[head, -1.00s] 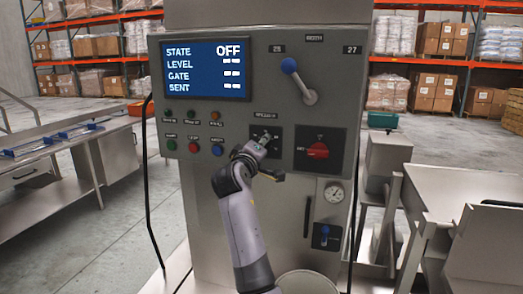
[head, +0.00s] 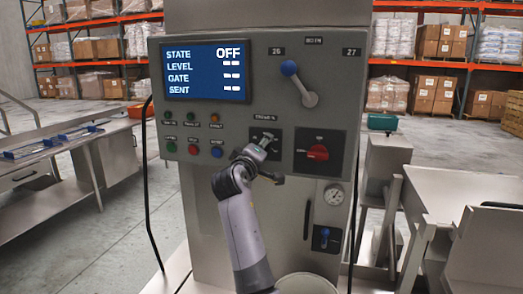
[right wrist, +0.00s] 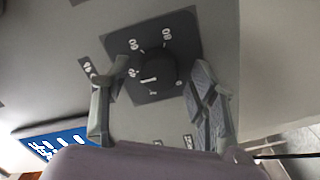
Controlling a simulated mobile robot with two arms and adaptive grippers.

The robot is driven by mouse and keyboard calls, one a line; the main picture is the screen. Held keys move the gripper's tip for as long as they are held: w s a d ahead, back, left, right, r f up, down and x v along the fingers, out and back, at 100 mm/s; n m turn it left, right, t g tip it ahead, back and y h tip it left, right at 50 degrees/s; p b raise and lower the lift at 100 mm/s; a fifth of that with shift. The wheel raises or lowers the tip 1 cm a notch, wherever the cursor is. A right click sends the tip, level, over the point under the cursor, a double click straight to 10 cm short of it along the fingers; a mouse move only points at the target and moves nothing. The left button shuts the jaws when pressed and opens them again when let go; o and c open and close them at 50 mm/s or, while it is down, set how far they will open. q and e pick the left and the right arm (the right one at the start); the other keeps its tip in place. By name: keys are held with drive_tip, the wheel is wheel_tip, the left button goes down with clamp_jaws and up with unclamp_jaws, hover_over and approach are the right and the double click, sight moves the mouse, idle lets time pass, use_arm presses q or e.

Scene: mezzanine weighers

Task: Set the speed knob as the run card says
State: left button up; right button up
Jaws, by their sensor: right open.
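The speed knob (right wrist: 150,80) is a dark round knob with a white pointer line on a black dial plate with white numbers, including 60 and 80. The pointer's exact setting is hard to read. My right gripper (right wrist: 158,76) is open, with one finger on either side of the knob; I cannot tell whether they touch it. In the head view my right gripper (head: 262,147) is at the black dial plate (head: 271,131) and hides most of the knob. No run card is readable in these frames. My left gripper is not in view.
The blue screen (head: 205,72) reads STATE OFF. A blue-tipped lever (head: 300,83) is above, a red rotary switch (head: 317,153) to the right, and several buttons (head: 193,149) to the left. A pressure gauge (head: 334,194) sits lower right.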

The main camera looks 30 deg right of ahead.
drive_tip(key=v, duration=1.2)
drive_tip(key=shift+w, duration=0.1)
